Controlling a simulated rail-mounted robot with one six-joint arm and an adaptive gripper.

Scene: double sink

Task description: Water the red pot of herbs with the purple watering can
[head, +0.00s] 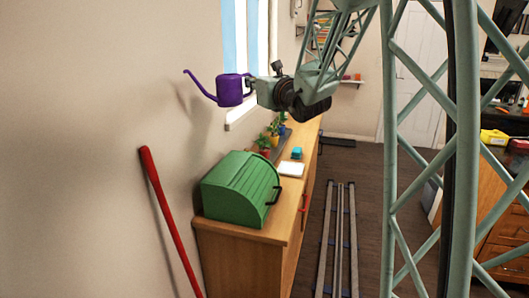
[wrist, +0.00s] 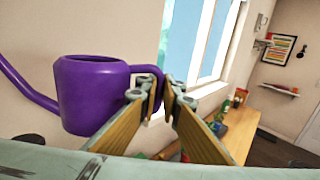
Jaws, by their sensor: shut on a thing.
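The purple watering can (head: 230,91) is up in the air near the wall, left of the window, with its long spout pointing left. My gripper (head: 251,86) is shut on its handle, on the side away from the spout. In the wrist view the can (wrist: 92,98) looks roughly upright, and its handle lies between my fingertips (wrist: 163,88). The red pot of herbs (head: 264,150) stands on the wooden cabinet below and to the right of the can, by the wall. The can is well above it and not over it.
A green roll-top bin (head: 240,190) stands on the near end of the wooden cabinet (head: 245,238). Other potted plants stand beyond the red pot. A white flat thing (head: 291,169) and a small teal block (head: 297,153) lie nearby. A red pole (head: 168,215) leans at the wall.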

